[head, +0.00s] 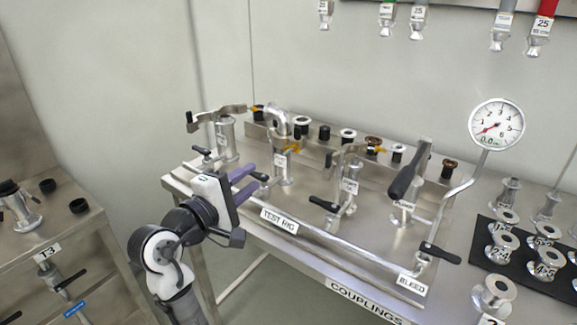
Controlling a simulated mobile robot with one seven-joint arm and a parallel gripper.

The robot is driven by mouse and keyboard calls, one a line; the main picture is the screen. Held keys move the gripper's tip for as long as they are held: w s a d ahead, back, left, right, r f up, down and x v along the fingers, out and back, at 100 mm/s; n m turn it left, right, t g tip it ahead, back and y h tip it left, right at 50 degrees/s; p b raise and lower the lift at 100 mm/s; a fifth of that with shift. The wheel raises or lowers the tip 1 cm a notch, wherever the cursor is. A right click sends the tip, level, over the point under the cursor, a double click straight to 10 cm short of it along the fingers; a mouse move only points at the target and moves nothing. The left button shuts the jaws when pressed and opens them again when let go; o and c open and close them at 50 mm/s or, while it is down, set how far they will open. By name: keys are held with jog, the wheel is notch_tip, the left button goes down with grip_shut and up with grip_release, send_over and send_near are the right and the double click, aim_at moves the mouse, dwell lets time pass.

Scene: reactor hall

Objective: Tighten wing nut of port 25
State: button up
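My gripper (251,178) has two purple fingers with a gap between them. It is at the left front of the test rig bench, with nothing seen between the fingers. Several metal ports stand on the bench: one at the back left (227,145), one with a curved pipe (284,172), one in the middle (350,198) and one at the right (402,216). Their small labels are too blurred to tell which is port 25. Brass-coloured pieces, perhaps wing nuts, show at the back-left clamp (258,109), by the curved pipe (292,149) and at the middle clamp (376,150).
A pressure gauge (497,124) rises at the right on a bent pipe. Black-handled valves, including the bleed valve (440,252), line the front. Caps stand on a rear ledge (318,148). A black mat (481,262) holds couplings at right. Hose ends (543,25) hang above. Another bench (85,226) is at left.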

jog(key=p+x, duration=0.2)
jog(key=x, duration=1.2)
jog(key=shift+s+d+f+p, duration=0.25)
jog(key=shift+d+f+p, duration=0.05)
jog(key=shift+p, duration=0.1)
grip_shut()
